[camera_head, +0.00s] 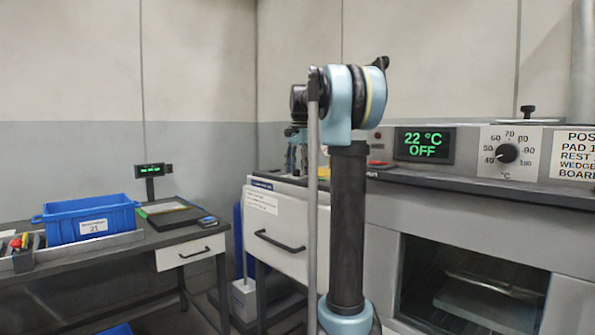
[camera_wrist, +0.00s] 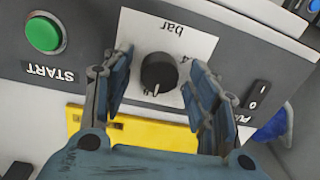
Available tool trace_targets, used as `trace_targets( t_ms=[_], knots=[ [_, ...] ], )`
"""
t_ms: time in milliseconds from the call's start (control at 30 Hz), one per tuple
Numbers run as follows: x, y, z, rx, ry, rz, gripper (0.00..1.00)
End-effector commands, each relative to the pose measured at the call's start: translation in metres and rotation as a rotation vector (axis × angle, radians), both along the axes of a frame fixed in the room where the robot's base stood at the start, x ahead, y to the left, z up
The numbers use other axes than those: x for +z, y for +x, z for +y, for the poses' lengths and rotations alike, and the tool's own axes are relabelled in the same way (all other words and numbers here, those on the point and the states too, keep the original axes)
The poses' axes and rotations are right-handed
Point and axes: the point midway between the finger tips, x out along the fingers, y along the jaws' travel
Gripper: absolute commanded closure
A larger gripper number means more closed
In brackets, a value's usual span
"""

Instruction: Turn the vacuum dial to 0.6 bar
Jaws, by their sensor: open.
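The vacuum dial is a black round knob (camera_wrist: 158,73) on a white scale plate marked "bar" (camera_wrist: 200,45), which shows upside down in the wrist view. A light pointer line on the knob points to the bottom of the picture. The scale's numbers are mostly hidden, so I cannot read the setting. My gripper (camera_wrist: 160,70) is open, with one finger on each side of the knob and a visible gap to both. In the head view my arm stands in front of the panel, and the dial is not in sight there.
In the wrist view, a green START button (camera_wrist: 43,35) lies left of the dial and a black rocker switch (camera_wrist: 256,97) right of it. A yellow strip (camera_wrist: 140,133) lies below. In the head view, a temperature dial (camera_head: 507,153) sits right of a display reading 22 °C OFF (camera_head: 425,145).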

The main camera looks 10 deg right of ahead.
Motion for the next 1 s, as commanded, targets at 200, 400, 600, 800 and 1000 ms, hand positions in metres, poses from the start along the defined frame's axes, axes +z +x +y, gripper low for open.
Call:
trace_targets(
  t_ms=[200, 400, 600, 800, 1000],
  knots=[
    [-0.0001, 0.0, -0.0001, 0.0, 0.0, 0.0, 0.49],
    [0.0, 0.0001, -0.0005, -0.001, 0.0, 0.0, 0.91],
    [0.0, 0.0005, -0.0009, 0.002, 0.001, -0.001, 0.91],
    [0.0001, 0.0007, -0.0011, 0.047, 0.001, -0.001, 0.91],
    [0.0001, 0.001, -0.0014, 0.166, 0.002, -0.001, 0.91]
  ],
)
